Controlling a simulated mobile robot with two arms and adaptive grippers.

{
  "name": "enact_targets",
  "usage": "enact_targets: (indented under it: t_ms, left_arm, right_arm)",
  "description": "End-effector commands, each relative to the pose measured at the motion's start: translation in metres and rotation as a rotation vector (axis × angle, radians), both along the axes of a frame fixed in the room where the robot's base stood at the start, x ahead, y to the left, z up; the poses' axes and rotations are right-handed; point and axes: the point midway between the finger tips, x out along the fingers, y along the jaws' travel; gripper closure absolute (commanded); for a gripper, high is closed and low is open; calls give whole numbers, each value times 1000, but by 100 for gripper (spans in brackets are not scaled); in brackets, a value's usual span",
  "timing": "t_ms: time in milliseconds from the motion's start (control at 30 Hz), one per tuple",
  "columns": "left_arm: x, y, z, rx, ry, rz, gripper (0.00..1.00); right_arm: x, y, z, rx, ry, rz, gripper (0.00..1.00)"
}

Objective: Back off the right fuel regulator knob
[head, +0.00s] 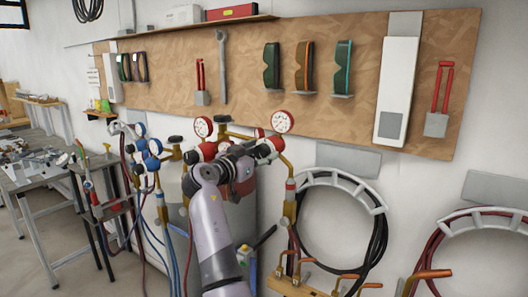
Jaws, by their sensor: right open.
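The fuel regulator assembly with red fittings stands at the middle of the head view, in front of the wall. Its right gauge (282,122) is white-faced with a red rim, and its left gauge (203,127) is alike. A red and white fitting (268,147) sits under the right gauge. My right gripper (240,165) is open at the regulator, its arm coming up from below. It covers the middle of the assembly, so the right knob is not clearly seen, and I cannot tell whether the fingers touch it. My left gripper is not in view.
Blue-rimmed gauges (155,146) and hoses stand to the left. A brass pipe (289,200) drops on the right beside a coiled black hose (378,240). A wooden tool board (180,75) hangs behind. A metal workbench (40,180) stands far left.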

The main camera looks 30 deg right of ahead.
Motion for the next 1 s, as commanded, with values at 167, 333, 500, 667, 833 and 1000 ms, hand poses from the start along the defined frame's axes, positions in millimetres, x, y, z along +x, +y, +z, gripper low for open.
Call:
enact_targets:
  t_ms: [167,333,500,667,833,1000]
  left_arm:
    - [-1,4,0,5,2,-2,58]
    - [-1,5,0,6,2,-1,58]
    - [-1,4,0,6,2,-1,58]
    - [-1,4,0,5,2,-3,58]
    - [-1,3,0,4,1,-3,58]
    - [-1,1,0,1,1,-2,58]
  right_arm:
    - [0,0,0,0,0,0,48]
    - [0,0,0,0,0,0,60]
    - [0,0,0,0,0,0,71]
    - [0,0,0,0,0,0,82]
    - [0,0,0,-1,0,0,93]
    - [0,0,0,-3,5,0,94]
